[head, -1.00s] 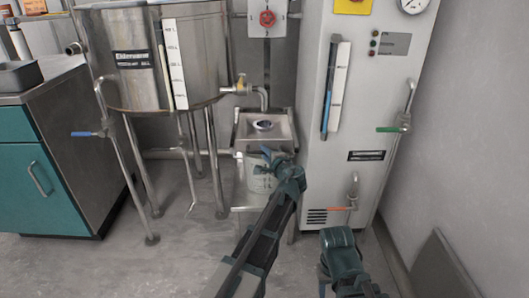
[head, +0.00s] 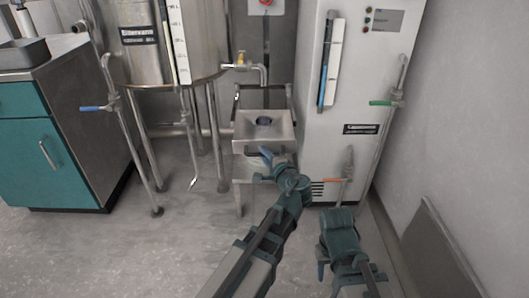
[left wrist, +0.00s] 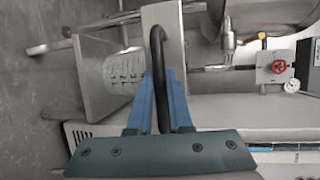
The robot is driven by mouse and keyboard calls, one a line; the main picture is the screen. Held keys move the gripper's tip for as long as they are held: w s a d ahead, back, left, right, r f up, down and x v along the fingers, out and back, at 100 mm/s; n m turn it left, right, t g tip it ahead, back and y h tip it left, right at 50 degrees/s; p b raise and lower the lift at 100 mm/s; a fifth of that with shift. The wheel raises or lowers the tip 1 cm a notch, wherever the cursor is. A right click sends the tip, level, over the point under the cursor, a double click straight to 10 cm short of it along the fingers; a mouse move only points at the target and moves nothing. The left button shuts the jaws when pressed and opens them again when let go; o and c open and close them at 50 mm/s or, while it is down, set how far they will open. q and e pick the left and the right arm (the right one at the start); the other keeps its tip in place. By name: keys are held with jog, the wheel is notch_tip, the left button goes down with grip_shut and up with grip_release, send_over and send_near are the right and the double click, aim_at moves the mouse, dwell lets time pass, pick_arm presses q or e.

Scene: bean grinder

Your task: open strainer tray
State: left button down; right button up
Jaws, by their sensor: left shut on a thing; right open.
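The strainer tray (head: 247,131) is a square metal tray with a round dark opening, in a metal stand below a tap in the head view. It sits forward of the stand's rear posts, with a gap behind it. My left gripper (head: 267,158) is at the tray's front, shut on its black handle (left wrist: 158,45). In the left wrist view, the blue fingers (left wrist: 160,95) lie either side of the handle, beside the tray's metal front panel (left wrist: 172,20). My right gripper (head: 322,268) is open and empty, low at the right, away from the tray.
A large steel tank (head: 139,62) on legs stands at left, its tap (head: 242,66) above and behind the tray. A tall white cabinet (head: 300,110) stands close on the right. A teal counter (head: 30,165) is at far left. Floor (head: 130,250) is clear in front.

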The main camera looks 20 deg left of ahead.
pick_arm(q)
jog(key=c, duration=0.8)
grip_release()
jog(key=shift+c, duration=0.2)
